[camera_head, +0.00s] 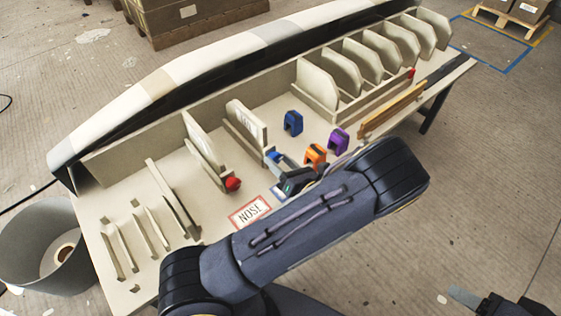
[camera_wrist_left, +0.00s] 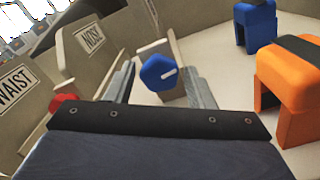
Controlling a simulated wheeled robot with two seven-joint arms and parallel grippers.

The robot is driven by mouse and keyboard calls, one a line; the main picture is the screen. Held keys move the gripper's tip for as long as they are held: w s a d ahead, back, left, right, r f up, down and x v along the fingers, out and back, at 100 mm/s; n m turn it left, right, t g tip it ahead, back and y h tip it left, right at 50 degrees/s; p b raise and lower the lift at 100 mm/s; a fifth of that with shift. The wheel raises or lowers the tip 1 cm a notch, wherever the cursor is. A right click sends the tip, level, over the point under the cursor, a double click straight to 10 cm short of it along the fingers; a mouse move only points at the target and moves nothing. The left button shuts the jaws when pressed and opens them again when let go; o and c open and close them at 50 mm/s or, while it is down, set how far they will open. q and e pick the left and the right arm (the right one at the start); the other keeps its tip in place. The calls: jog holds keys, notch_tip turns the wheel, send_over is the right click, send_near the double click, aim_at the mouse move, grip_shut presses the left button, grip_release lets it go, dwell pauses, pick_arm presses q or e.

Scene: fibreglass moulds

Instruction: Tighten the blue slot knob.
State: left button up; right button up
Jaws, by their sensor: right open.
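The blue slot knob (camera_wrist_left: 158,73) has a white slot mark, tilted slightly off level. It sits at the front end of an upright panel marked NOSE (camera_wrist_left: 90,38). In the head view the knob (camera_head: 271,155) shows only in part beside my left gripper (camera_head: 279,164). In the left wrist view my left gripper (camera_wrist_left: 160,88) is open, its two grey fingers apart on either side of the knob, with gaps visible. I cannot tell whether the knob is fully between the fingertips. My right gripper (camera_head: 468,298) is at the lower right edge, away from the table, open and partly cut off.
A red knob (camera_head: 232,184) is on the neighbouring panel, marked WAIST (camera_wrist_left: 17,90). Blue (camera_head: 293,122), orange (camera_head: 315,156) and purple (camera_head: 338,140) clamps stand right of the left gripper, the orange one close. A NOSE sign (camera_head: 249,212) lies on the table.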

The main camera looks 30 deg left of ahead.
pick_arm(q)
jog(key=shift+o, duration=0.8)
jog(key=shift+d, duration=0.25)
jog(key=p+v, duration=0.1)
jog(key=v, duration=0.6)
jog(key=shift+s+d, duration=0.1)
jog(key=shift+s, duration=0.05)
